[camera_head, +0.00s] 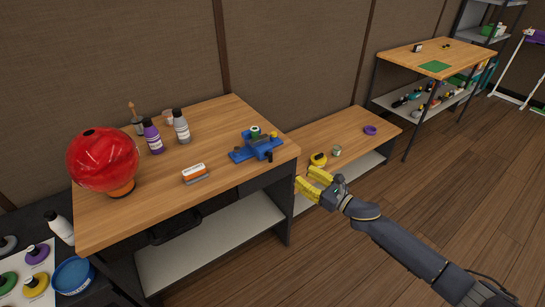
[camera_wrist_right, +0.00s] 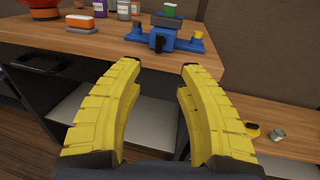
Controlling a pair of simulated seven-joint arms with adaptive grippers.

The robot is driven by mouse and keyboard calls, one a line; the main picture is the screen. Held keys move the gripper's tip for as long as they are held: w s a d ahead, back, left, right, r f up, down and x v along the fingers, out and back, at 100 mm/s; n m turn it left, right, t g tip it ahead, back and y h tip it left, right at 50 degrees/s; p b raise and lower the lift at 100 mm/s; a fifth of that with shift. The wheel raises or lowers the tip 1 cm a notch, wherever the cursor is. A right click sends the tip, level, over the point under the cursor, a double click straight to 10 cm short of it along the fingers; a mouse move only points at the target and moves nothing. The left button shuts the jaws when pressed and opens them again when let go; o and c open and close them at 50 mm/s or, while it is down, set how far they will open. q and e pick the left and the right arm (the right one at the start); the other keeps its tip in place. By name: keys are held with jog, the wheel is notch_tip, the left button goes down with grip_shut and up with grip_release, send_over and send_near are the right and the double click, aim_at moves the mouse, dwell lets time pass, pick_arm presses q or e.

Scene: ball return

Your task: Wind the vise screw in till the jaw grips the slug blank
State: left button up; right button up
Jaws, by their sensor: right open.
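The blue vise (camera_head: 258,148) sits near the right front corner of the wooden bench; it also shows at the top of the right wrist view (camera_wrist_right: 180,38). A green-topped piece (camera_wrist_right: 173,11), possibly the slug blank, sits at the top of the vise; whether the jaw touches it I cannot tell. A dark part (camera_wrist_right: 157,43), apparently the screw end, faces the bench's front edge. My right gripper (camera_head: 308,180), with yellow fingers, is open and empty off the bench's right front corner. In the right wrist view the vise lies beyond the parted fingertips (camera_wrist_right: 160,66). My left gripper is not in view.
A red round vessel (camera_head: 103,162), bottles (camera_head: 181,127) and an orange-and-white block (camera_head: 195,173) stand left of the vise on the bench (camera_head: 235,190). A lower table (camera_head: 355,130) with small items stands to the right. Bench space in front of the vise is clear.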

aim_at(269, 156)
jog(key=x, duration=1.5)
jog(key=shift+w+a, duration=0.3)
grip_shut()
